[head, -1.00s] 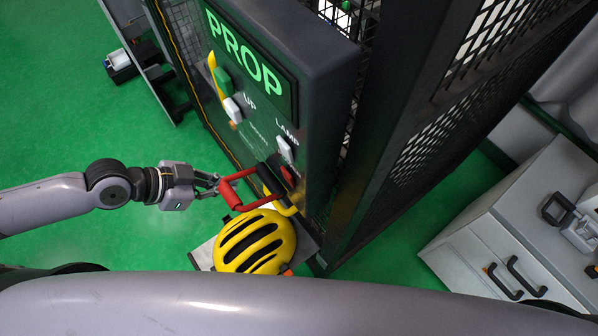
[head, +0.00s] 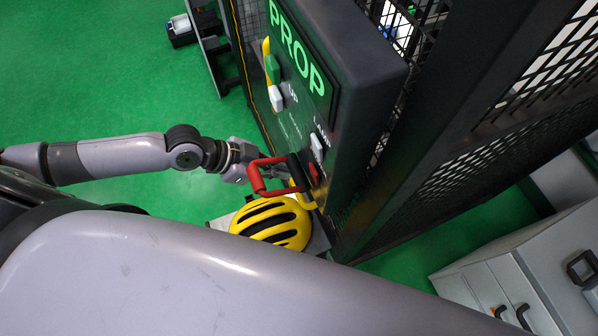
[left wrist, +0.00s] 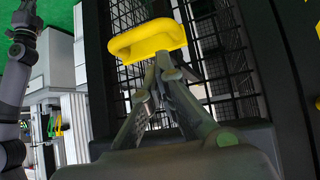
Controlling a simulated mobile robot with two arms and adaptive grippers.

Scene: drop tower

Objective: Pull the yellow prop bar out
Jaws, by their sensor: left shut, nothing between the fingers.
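The yellow prop bar shows as a thick yellow loop handle (left wrist: 147,40) in the left wrist view, just beyond my left fingertips.
The dark PROP panel (head: 345,60) has green and white switches and stands by mesh walls (head: 460,180). A grey cabinet (head: 530,262) stands at the right. Green floor (head: 90,70) is clear at the left.

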